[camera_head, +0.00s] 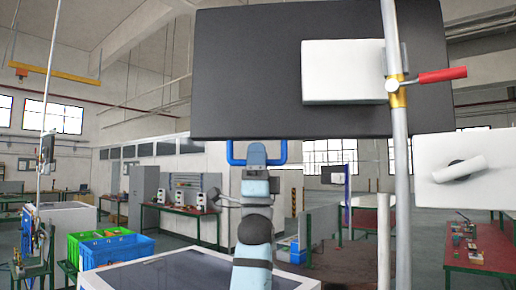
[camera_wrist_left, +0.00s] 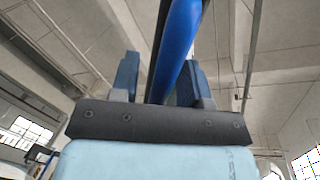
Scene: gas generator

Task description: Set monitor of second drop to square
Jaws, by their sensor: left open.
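A large dark monitor panel (camera_head: 250,70) hangs at the top of the head view, with a white box (camera_head: 343,72) on it beside a grey pole (camera_head: 399,180). A blue U-shaped handle (camera_head: 231,153) sits at its lower edge. My left gripper (camera_head: 256,152) is raised to the handle from below. In the left wrist view, the blue bar (camera_wrist_left: 180,45) runs between the spread fingers of my left gripper (camera_wrist_left: 158,75). I cannot tell whether they touch it. The right gripper is out of view.
A gold clamp with a red lever (camera_head: 442,75) is on the pole. A white panel with a handle (camera_head: 435,190) is at right. Green and blue crates (camera_head: 118,252) stand lower left, near a white-edged dark-topped unit (camera_head: 175,272). Red workbenches (camera_head: 480,258) stand farther back.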

